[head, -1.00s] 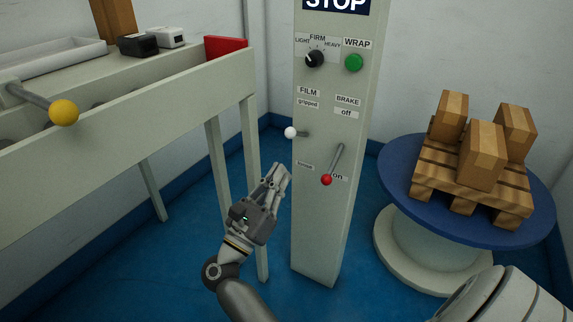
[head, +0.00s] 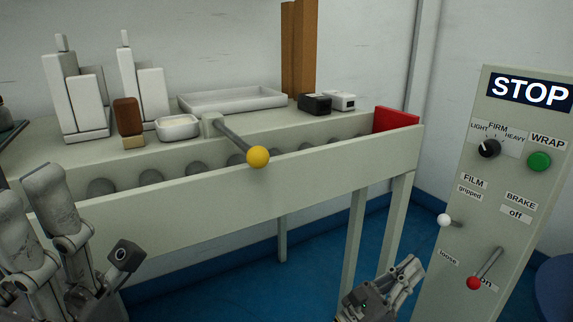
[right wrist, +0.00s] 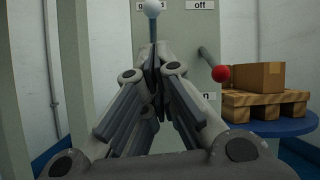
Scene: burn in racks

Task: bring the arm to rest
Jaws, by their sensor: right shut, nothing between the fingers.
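My right gripper (head: 412,268) is low in the head view, left of the control panel (head: 445,290), with its fingers together and empty. In the right wrist view its fingers (right wrist: 152,70) meet in front of the panel. The white-knobbed film lever (head: 444,220) stands above and right of the fingertips in the head view; its knob (right wrist: 152,8) also shows at the top of the right wrist view. Parts of my left arm and gripper (head: 75,240) fill the lower left corner of the head view; its jaw state is unclear.
A roller bench (head: 240,195) with a yellow-knobbed lever (head: 258,157) spans the left and middle. The red-knobbed brake lever (head: 474,283) points down at "on". A pallet (right wrist: 265,103) with a box sits on a blue turntable (right wrist: 285,127). Blue floor lies open below the bench.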

